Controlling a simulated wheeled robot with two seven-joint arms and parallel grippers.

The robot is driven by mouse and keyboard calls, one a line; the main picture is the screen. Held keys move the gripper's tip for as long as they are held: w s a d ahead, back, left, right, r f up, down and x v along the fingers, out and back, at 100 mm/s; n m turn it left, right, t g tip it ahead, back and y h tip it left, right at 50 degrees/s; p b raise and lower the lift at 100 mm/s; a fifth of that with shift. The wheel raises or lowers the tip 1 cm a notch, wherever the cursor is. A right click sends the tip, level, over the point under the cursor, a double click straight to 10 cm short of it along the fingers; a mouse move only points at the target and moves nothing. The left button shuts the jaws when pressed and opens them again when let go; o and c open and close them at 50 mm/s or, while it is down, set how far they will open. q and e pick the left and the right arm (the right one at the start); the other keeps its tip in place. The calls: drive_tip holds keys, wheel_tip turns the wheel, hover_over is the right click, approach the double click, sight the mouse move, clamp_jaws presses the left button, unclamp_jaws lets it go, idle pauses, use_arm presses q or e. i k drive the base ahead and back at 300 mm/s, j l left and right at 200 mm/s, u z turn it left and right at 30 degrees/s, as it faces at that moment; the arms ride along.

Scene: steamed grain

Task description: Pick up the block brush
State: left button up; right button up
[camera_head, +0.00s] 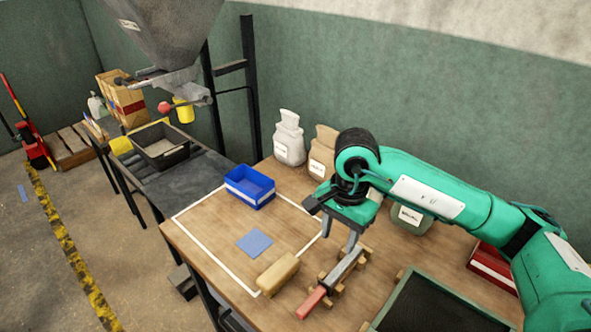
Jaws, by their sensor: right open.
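The block brush appears to be the tan, rounded block (278,273) lying on the wooden table near its front edge. My right gripper (340,236) is open and empty, pointing down above the table. It is behind and to the right of the tan block, apart from it, and close to the far end of a red-handled tool (312,302). I cannot tell whether a finger touches that tool. My left gripper is not in view.
The red-handled tool lies on small wooden rests right of the block. A blue bin (250,187) and a blue square (254,243) are on the table's left part. A dark tray (428,310) lies at the front right. Sacks (289,140) stand behind.

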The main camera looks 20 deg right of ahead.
sight(272, 279)
drive_tip(key=k+j, duration=0.5)
drive_tip(key=k, duration=0.15)
drive_tip(key=k+j, duration=0.5)
drive_tip(key=k, duration=0.2)
